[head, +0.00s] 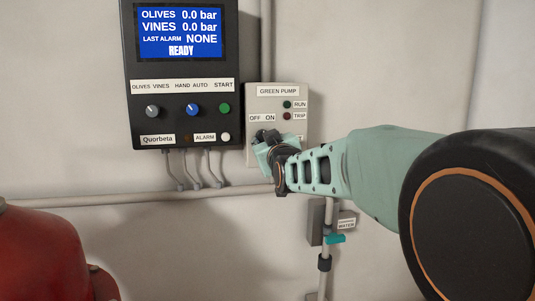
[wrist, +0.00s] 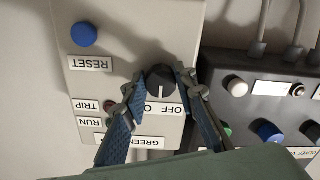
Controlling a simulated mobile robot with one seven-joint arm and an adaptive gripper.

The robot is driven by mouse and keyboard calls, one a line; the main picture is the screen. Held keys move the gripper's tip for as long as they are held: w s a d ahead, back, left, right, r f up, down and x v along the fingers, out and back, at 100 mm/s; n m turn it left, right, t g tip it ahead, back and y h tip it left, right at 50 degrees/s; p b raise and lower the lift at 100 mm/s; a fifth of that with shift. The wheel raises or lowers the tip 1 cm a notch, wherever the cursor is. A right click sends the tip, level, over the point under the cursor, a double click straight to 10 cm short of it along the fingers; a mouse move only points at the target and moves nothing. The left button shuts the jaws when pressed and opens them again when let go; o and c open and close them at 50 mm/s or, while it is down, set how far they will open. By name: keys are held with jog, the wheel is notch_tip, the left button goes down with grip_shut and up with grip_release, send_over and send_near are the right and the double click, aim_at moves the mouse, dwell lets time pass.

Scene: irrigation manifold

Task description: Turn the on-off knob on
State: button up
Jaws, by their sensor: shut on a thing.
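The on-off knob (wrist: 159,80) is black and round, on the pale green pump box (head: 297,97). In the wrist view, which is upside down, the OFF label sits beside the knob and the ON label is partly covered by a finger. A pale mark on the knob faces the labels; its exact setting is hard to tell. My gripper (wrist: 160,76) has one finger on each side of the knob and is shut on it. In the head view my gripper (head: 266,139) covers the knob below the OFF and ON labels. The RUN lamp (head: 287,104) looks dark green.
A dark controller (head: 179,70) with a blue screen reading READY hangs close on the left, with its own knobs. A blue RESET button (wrist: 84,35) is on the pump box. Pipes (head: 140,198) run below. A red rounded thing (head: 45,250) stands at lower left.

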aim_at(261, 101)
jog(key=shift+a+m+b, duration=0.15)
jog(key=shift+m+b, duration=2.8)
jog(key=shift+m, duration=0.65)
jog(key=shift+r, duration=0.1)
jog(key=o, duration=1.2)
jog(key=shift+c, duration=0.2)
jog(key=shift+a+r, duration=0.1)
jog(key=shift+r, duration=4.85)
